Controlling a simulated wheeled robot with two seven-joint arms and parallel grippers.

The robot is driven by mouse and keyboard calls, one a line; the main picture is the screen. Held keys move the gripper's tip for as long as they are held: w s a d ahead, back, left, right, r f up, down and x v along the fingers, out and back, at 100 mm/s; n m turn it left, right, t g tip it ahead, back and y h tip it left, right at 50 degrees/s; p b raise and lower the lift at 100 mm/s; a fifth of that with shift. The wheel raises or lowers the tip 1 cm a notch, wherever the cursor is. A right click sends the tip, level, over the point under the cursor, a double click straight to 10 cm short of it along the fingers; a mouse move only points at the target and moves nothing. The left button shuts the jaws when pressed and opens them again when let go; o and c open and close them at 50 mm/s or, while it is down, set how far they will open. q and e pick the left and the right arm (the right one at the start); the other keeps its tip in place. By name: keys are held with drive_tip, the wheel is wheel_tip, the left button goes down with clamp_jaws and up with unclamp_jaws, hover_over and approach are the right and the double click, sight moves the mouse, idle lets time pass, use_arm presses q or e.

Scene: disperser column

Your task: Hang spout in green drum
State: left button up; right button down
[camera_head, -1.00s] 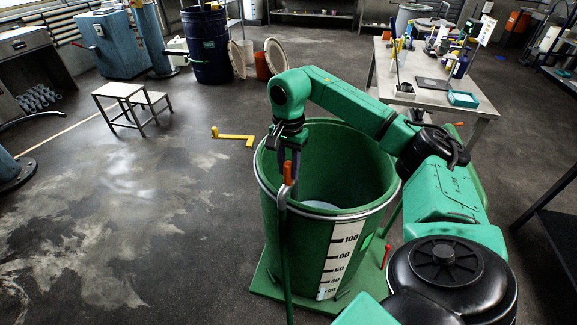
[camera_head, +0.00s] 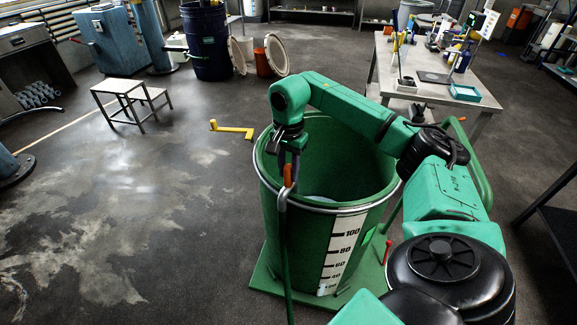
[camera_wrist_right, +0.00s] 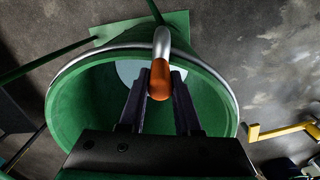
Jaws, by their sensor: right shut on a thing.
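The green drum (camera_head: 285,238) stands upright on a green base plate, open at the top, with a white scale on its side. The spout (camera_head: 282,200) is a bent metal pipe with an orange end, on a green hose running down outside the drum's near side. My right gripper (camera_head: 288,172) points down at the drum's near-left rim and is shut on the spout. In the right wrist view the orange end (camera_wrist_right: 160,80) sits between my fingers (camera_wrist_right: 160,98), over the drum's opening, and the pipe crosses the rim. I cannot tell whether it touches the rim. My left gripper is not in view.
A yellow crank handle (camera_head: 232,130) lies or stands left of the drum. A step stool (camera_head: 120,88) and a dark blue drum (camera_head: 207,45) are further back. A worktable (camera_head: 415,85) with tools stands behind right.

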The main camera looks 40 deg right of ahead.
drive_tip(key=shift+f, duration=0.2)
drive_tip(key=c, duration=0.5)
unclamp_jaws()
wheel_tip(320, 180, up, 8)
drive_tip(key=shift+r+b, duration=0.15)
drive_tip(key=shift+b, duration=0.2)
wheel_tip(320, 180, up, 6)
drive_tip(key=p, duration=0.3)
drive_tip(key=shift+s+r, duration=0.1)
drive_tip(key=shift+r, duration=0.1)
